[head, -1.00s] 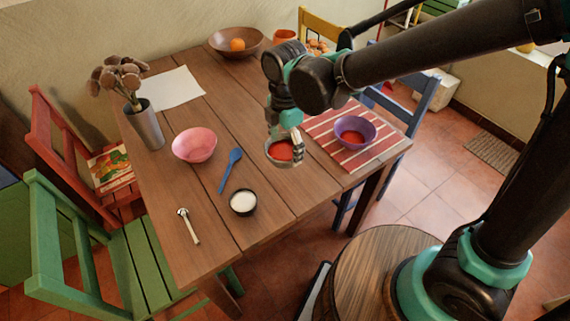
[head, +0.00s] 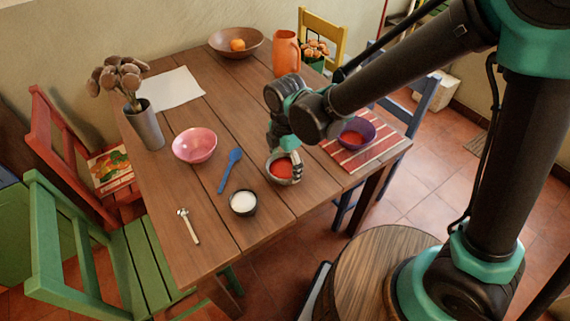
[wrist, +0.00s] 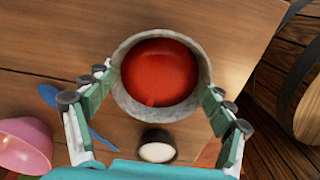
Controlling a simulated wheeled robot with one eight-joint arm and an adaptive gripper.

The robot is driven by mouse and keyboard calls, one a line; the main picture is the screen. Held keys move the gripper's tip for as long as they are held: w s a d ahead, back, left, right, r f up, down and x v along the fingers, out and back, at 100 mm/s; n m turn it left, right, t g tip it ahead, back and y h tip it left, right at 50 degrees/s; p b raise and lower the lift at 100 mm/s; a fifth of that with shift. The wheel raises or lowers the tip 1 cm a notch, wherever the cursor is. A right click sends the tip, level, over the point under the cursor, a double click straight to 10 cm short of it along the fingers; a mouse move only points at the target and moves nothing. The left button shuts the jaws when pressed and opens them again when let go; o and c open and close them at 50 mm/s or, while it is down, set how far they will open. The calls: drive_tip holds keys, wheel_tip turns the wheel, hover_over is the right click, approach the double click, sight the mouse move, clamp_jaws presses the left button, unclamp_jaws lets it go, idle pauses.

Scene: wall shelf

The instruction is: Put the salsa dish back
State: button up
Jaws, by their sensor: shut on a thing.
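The salsa dish (head: 281,170) is a small grey bowl with red salsa. My gripper (head: 285,160) is shut on it, over the table's right half, left of the striped mat (head: 338,157). In the wrist view, the fingers of my gripper (wrist: 160,88) press on the left and right sides of the dish (wrist: 122,92), which looks about level. I cannot tell whether its base touches the table.
A purple bowl (head: 368,126) with red contents is on the mat, partly behind my arm. On the wooden table (head: 200,258) are a black bowl of white stuff (head: 243,202), a blue spoon (head: 229,170), a pink bowl (head: 195,145) and an orange pitcher (head: 286,54).

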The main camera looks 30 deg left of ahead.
sight(285, 173)
drive_tip(key=shift+f, duration=0.1)
drive_tip(key=o, duration=1.6)
wheel_tip(285, 173, up, 12)
drive_tip(key=shift+r, duration=0.2)
